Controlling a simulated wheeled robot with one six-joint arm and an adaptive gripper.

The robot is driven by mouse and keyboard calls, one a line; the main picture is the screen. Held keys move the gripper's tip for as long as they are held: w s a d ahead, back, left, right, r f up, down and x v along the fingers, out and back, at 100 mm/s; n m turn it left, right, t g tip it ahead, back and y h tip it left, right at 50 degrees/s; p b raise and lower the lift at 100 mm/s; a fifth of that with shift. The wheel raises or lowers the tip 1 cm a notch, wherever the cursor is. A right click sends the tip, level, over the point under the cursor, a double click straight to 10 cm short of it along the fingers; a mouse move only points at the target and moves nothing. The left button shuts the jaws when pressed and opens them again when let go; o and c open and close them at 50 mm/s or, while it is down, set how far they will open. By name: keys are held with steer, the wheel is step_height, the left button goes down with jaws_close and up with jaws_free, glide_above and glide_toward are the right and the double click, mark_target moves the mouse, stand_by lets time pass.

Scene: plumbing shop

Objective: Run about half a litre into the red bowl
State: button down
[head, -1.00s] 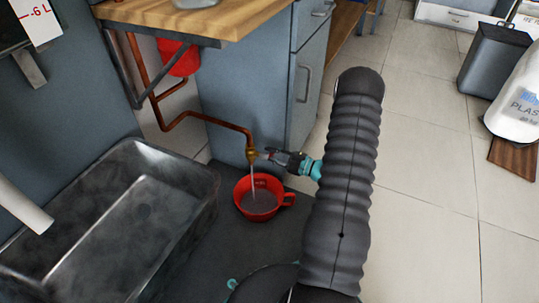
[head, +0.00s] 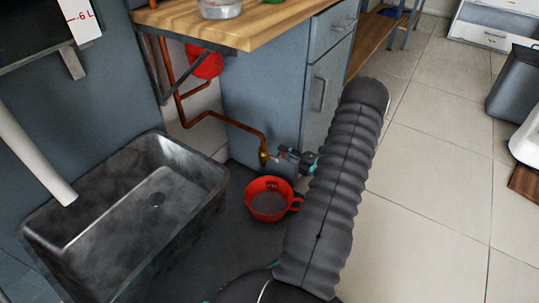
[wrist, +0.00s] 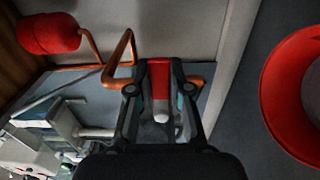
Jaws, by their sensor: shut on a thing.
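The red bowl (head: 262,215), a handled cup-like vessel, stands upright on the dark floor mat with greyish water inside. Marks inside its wall are too small to read. It also shows at the right of the wrist view (wrist: 276,88). The brass tap (head: 264,157) ends a copper pipe above and just behind the bowl; no stream shows below it. My gripper (head: 286,158) is at the tap. In the wrist view my gripper (wrist: 160,92) is shut on the red tap handle (wrist: 159,78). The sleeved arm hides part of the gripper.
A grey metal trough (head: 75,225) stands left of the bowl, with a white pipe (head: 35,155) over it. A wooden-topped bench (head: 215,32) with a blue-grey cabinet (head: 262,105) is behind. A red tank (head: 207,62) hangs under the bench.

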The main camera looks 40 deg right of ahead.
steer(key=shift+s, duration=0.1)
stand_by(0.4)
steer(key=c, duration=1.1)
jaws_free()
steer(key=shift+s+d, duration=0.1)
steer(key=shift+o, duration=0.2)
steer(key=v, duration=1.1)
steer(key=shift+s, duration=0.35)
steer(key=shift+r, duration=0.1)
